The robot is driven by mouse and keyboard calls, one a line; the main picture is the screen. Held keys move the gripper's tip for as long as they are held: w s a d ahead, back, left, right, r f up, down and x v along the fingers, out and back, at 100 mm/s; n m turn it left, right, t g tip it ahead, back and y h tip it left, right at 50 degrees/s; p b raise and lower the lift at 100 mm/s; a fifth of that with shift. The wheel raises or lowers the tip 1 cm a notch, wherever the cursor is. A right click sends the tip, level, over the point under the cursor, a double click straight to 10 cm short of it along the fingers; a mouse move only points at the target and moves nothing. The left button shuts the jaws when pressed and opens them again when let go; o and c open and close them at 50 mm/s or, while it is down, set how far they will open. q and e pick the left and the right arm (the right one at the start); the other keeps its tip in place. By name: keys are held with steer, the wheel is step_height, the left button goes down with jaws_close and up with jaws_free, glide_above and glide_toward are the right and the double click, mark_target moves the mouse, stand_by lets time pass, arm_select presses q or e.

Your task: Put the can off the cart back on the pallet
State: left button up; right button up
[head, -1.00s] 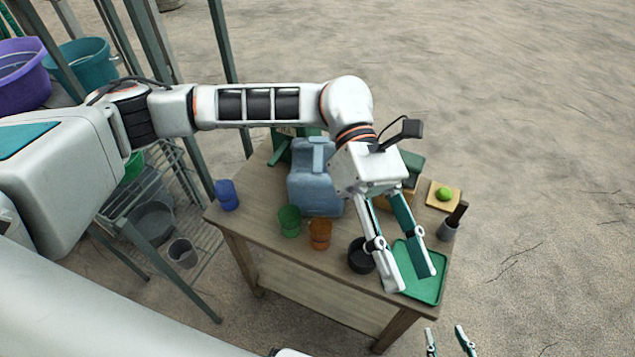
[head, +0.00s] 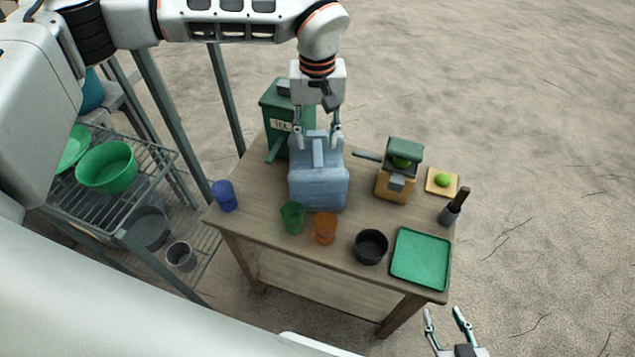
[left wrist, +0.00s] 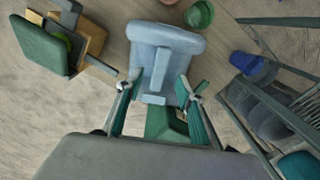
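A blue-grey can (head: 318,188) with a raised handle stands upright on a wooden table (head: 270,225). It also shows in the left wrist view (left wrist: 172,38). My left gripper (head: 317,136) is above the can, pointing down, its fingers apart on either side of the handle. In the left wrist view the open fingers (left wrist: 158,82) straddle the handle; I cannot tell whether they touch it. My right gripper (head: 447,318) is open and empty, low in front of the table's right corner. I cannot make out a pallet or a separate cart.
A green tea box (head: 283,113) stands close behind the can. Green (head: 292,217) and orange (head: 325,228) cups stand in front of it. A wire rack (head: 110,200) is left.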

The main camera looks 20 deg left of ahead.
mark_target(318, 152)
arm_select(q)
step_height(318, 152, down, 4)
steer(key=shift+w+f, duration=0.1)
jaws_close()
steer(key=shift+w+r, duration=0.1)
steer(key=shift+r, duration=0.2)
